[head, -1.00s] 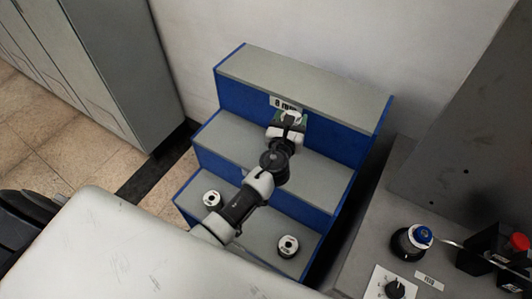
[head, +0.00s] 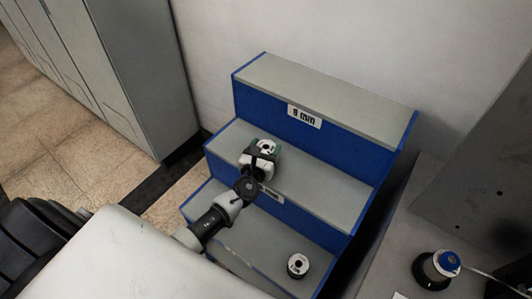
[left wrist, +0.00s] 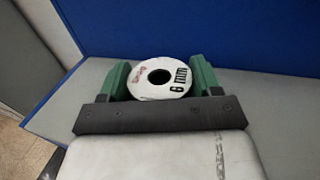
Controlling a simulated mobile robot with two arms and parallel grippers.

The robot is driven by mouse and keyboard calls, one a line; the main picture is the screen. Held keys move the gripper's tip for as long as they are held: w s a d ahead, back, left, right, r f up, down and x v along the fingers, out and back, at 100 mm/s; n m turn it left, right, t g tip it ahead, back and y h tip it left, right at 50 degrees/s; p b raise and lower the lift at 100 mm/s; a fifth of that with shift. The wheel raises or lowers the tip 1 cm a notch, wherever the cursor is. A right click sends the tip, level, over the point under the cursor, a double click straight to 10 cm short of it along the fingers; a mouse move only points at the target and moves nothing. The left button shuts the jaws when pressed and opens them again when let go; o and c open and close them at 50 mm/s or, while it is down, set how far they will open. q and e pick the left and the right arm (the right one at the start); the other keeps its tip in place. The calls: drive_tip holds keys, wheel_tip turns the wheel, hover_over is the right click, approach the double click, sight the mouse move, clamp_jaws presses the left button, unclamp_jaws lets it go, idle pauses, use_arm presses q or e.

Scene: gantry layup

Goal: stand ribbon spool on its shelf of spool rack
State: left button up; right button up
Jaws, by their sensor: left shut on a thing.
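The ribbon spool (head: 266,146), a white disc with a dark centre hole, is held in my left gripper (head: 264,152). In the left wrist view the spool (left wrist: 161,78) shows a "6 mm" marking, with the green fingers (left wrist: 160,80) on either side of it. The spool rack (head: 345,190) is a stepped blue stand with grey shelves. My left gripper is over the left part of its middle shelf. I cannot tell whether the spool touches that shelf. My right gripper is not in view.
Another white spool (head: 298,265) sits on the lowest shelf. A label (head: 305,116) is on the riser behind the middle shelf; a lower label (head: 271,194) is partly hidden by my arm. The middle shelf's right part is bare. A blue-topped spool (head: 446,262) stands on the right bench.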

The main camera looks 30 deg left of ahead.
use_arm(q)
drive_tip(key=shift+w+f, duration=0.1)
drive_tip(key=shift+f, duration=0.15)
drive_tip(key=shift+f, duration=0.15)
drive_tip(key=o, duration=1.2)
drive_tip(key=shift+s, duration=0.25)
drive_tip(key=s+d+b, duration=0.1)
drive_tip(key=s, duration=1)
drive_tip(key=shift+s+d, duration=0.25)
drive_tip(key=shift+s, duration=0.05)
